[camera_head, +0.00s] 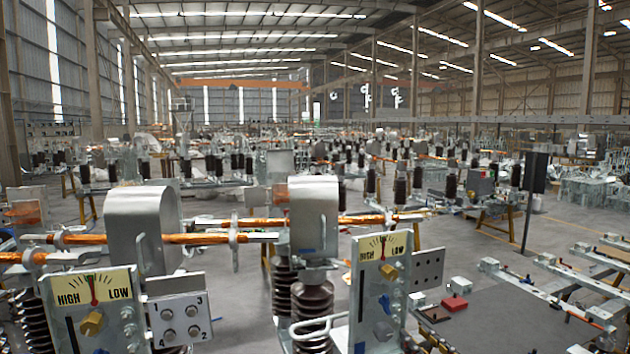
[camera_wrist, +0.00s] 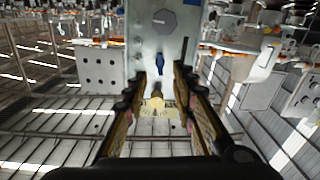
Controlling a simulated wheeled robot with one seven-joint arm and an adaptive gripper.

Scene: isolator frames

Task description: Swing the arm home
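My gripper (camera_wrist: 160,80) shows in the wrist view with its two dark fingers apart. Nothing is seen held between them. Beyond the gap is a grey metal panel (camera_wrist: 176,47), which appears upside down, with a blue handle (camera_wrist: 161,64), a grey round knob (camera_wrist: 164,20) and a yellow gauge plate (camera_wrist: 148,108) partly between the fingers. I cannot tell whether the fingers touch the panel. My arm and gripper are not discernible in the head view.
In the head view, a left panel with a HIGH/LOW gauge (camera_head: 93,289) and a right one with a similar gauge (camera_head: 382,247) stand close. Copper-coloured bars (camera_head: 205,239) cross behind them. A dark post sign (camera_head: 535,172) stands at right.

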